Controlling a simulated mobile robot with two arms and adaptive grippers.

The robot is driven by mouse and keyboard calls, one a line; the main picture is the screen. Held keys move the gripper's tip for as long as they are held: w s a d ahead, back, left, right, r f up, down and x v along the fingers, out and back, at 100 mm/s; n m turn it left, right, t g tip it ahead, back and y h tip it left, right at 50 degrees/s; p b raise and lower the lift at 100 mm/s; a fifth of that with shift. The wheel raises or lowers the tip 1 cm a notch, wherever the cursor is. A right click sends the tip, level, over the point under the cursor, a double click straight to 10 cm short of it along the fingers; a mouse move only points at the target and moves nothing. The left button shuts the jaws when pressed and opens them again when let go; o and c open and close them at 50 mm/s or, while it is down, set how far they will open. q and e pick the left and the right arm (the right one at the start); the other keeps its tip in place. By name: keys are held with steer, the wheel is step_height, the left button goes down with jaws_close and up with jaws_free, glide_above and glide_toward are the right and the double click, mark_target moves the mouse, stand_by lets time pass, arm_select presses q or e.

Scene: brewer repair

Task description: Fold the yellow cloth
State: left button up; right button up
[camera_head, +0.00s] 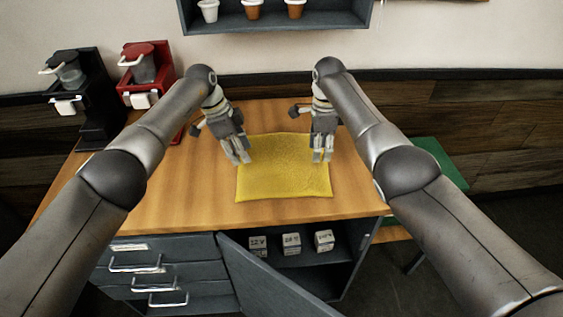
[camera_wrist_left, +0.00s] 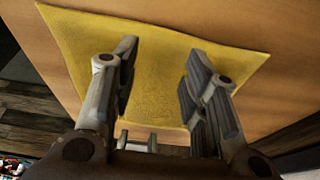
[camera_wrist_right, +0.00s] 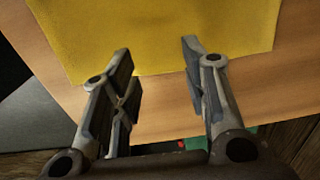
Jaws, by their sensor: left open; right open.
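The yellow cloth (camera_head: 284,180) lies flat and spread out on the wooden table, roughly square. It also shows in the left wrist view (camera_wrist_left: 155,75) and in the right wrist view (camera_wrist_right: 150,35). My left gripper (camera_head: 240,158) is open and empty over the cloth's left side in the head view. In the left wrist view its fingers (camera_wrist_left: 158,75) are wide apart with cloth behind them. My right gripper (camera_head: 321,157) is open and empty over the cloth's right side. Its fingers (camera_wrist_right: 157,65) stand apart near a cloth edge. Whether either gripper touches the cloth I cannot tell.
A red brewer (camera_head: 150,72) and a black brewer (camera_head: 92,100) stand at the table's left. Below are drawers (camera_head: 150,275) and an open cabinet door (camera_head: 275,285), with boxes (camera_head: 291,243) inside. A wall shelf (camera_head: 275,25) holds cups. The wooden table (camera_head: 195,195) is clear around the cloth.

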mark_target(245, 166)
arm_select(q)
step_height(245, 166, down, 2)
steer(key=shift+w+f, duration=0.15)
steer(key=shift+f, duration=0.05)
arm_select(e)
step_height(245, 166, down, 2)
steer(key=shift+w+f, duration=0.15)
steer(key=shift+f, duration=0.05)
arm_select(q)
steer(key=shift+f, duration=0.35)
arm_select(e)
steer(key=shift+f, duration=0.4)
arm_select(q)
steer(key=shift+f, duration=0.1)
arm_select(e)
steer(key=shift+f, duration=0.15)
arm_select(q)
steer(key=shift+c, duration=0.2)
arm_select(e)
steer(key=shift+c, duration=0.2)
arm_select(q)
steer(key=shift+s, duration=0.2)
jaws_close()
arm_select(e)
steer(key=shift+f, duration=0.15)
jaws_close()
steer(key=shift+s, duration=0.2)
